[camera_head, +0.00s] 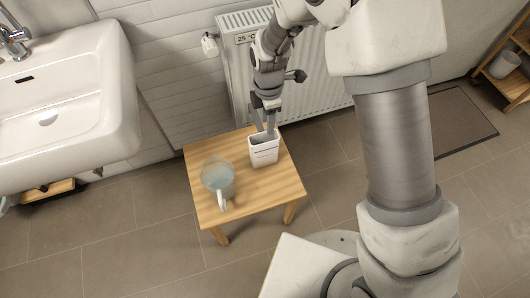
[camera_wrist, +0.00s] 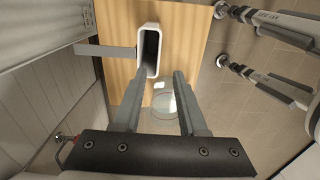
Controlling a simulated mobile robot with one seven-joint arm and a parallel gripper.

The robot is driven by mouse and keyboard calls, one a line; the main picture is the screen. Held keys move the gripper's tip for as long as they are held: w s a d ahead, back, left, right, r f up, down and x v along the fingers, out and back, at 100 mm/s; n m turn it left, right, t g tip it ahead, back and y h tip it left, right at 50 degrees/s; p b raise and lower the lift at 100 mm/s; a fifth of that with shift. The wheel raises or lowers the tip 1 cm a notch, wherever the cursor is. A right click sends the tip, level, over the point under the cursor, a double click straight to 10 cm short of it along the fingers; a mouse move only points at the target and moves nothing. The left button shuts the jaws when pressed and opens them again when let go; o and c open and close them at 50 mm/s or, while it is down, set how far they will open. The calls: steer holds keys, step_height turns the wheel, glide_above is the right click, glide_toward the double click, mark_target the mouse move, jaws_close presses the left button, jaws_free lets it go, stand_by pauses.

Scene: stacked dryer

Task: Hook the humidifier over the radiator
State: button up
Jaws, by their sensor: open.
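The humidifier (camera_head: 264,150) is a white, narrow, open-topped container standing upright on the wooden table, near the edge facing the radiator. In the wrist view, its dark opening shows inside a white rim (camera_wrist: 156,30), and a flat grey strip (camera_wrist: 105,50) extends left from it. The white radiator (camera_head: 318,72) is on the wall behind the table. My gripper (camera_head: 264,129) is open, pointing down at the humidifier's top. In the wrist view, my gripper (camera_wrist: 160,74) has its left fingertip by the humidifier's near rim; I cannot tell whether they touch.
A clear jug (camera_head: 217,176) with a white handle stands on the wooden table (camera_head: 240,201), left of the humidifier; it also shows in the wrist view (camera_wrist: 165,103). A valve (camera_head: 209,45) sticks out at the radiator's left. A sink (camera_head: 65,110) is at the left.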

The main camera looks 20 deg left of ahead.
mark_target(266, 144)
step_height(266, 144, down, 8)
steer(key=shift+r+b, duration=0.1)
steer(key=shift+b, duration=0.7)
steer(key=f, duration=0.2)
steer(key=f+b, duration=0.1)
steer(key=f, duration=0.2)
steer(key=shift+s+a+b, duration=0.1)
steer(key=shift+a+b, duration=0.1)
steer(key=shift+b, duration=0.1)
jaws_close()
steer(key=shift+r, duration=0.1)
stand_by(0.4)
